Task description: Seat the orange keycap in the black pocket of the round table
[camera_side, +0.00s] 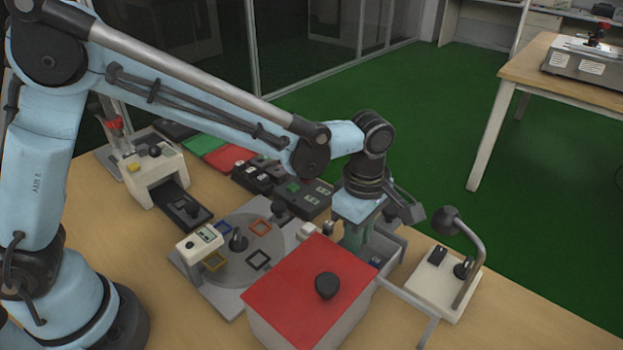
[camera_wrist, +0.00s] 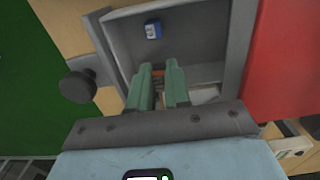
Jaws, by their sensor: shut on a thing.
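My gripper (camera_side: 353,240) reaches down into an open grey bin (camera_side: 394,252). In the wrist view, its two green fingers (camera_wrist: 165,82) are shut on the orange keycap (camera_wrist: 158,71), of which only a little shows between the tips. In the side view the keycap is hidden. The grey round table (camera_side: 285,247) stands left of the bin, apart from the gripper. Its black pocket (camera_side: 258,260) is a dark square outline at the near right and looks empty. Blue, orange and yellow outlines are also on the table.
A blue keycap (camera_wrist: 153,30) lies in the bin by its far wall. A box with a red lid (camera_side: 290,285) and black knob stands between bin and camera. A lever device (camera_side: 450,280) stands right of the bin. A white-headed post (camera_side: 200,240) overhangs the round table's left side.

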